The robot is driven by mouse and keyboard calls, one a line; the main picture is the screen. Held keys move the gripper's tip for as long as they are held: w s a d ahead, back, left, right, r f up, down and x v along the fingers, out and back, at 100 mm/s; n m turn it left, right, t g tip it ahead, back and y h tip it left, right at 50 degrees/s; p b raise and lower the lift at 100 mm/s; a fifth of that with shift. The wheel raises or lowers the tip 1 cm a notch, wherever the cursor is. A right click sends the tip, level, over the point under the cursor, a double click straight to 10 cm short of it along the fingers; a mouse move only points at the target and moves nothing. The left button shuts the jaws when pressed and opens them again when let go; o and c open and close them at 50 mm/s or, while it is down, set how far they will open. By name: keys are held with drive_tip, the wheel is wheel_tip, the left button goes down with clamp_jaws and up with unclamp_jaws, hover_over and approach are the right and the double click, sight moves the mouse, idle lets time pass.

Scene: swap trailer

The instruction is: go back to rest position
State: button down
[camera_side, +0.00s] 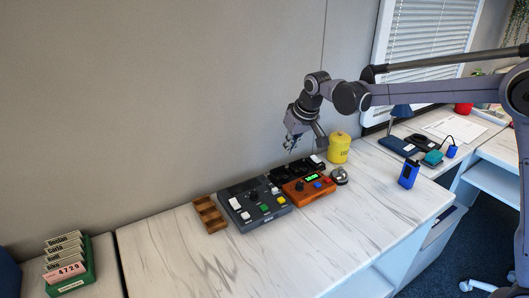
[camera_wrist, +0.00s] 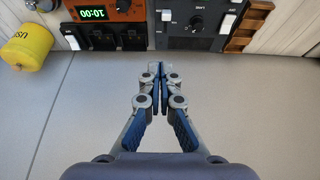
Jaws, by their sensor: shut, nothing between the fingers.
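My gripper (camera_side: 290,147) hangs in the air above the back part of the desk, over the dark devices, in the side view. In the wrist view my gripper (camera_wrist: 160,70) has its fingertips together with nothing between them. It is clear of all objects, with the grey wall panel (camera_wrist: 70,120) behind it in that view.
On the white desk (camera_side: 330,240) stand an orange timer box (camera_side: 305,190), a dark control panel (camera_side: 250,210), a wooden tray (camera_side: 210,215), a yellow canister (camera_side: 338,150) and a blue device (camera_side: 409,174). A green card holder (camera_side: 72,282) sits at the left. The desk's front is clear.

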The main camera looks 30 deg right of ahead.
drive_tip(key=s+d+r+t, duration=0.1)
drive_tip(key=s+r, duration=0.1)
drive_tip(key=s, duration=0.9)
drive_tip(key=s+d+r+t, duration=0.1)
drive_tip(key=s+d+r, duration=0.15)
drive_tip(key=s, duration=0.85)
drive_tip(key=s+f, duration=0.4)
drive_tip(key=s, duration=0.3)
drive_tip(key=shift+s+a+t, duration=0.15)
drive_tip(key=shift+t, duration=0.15)
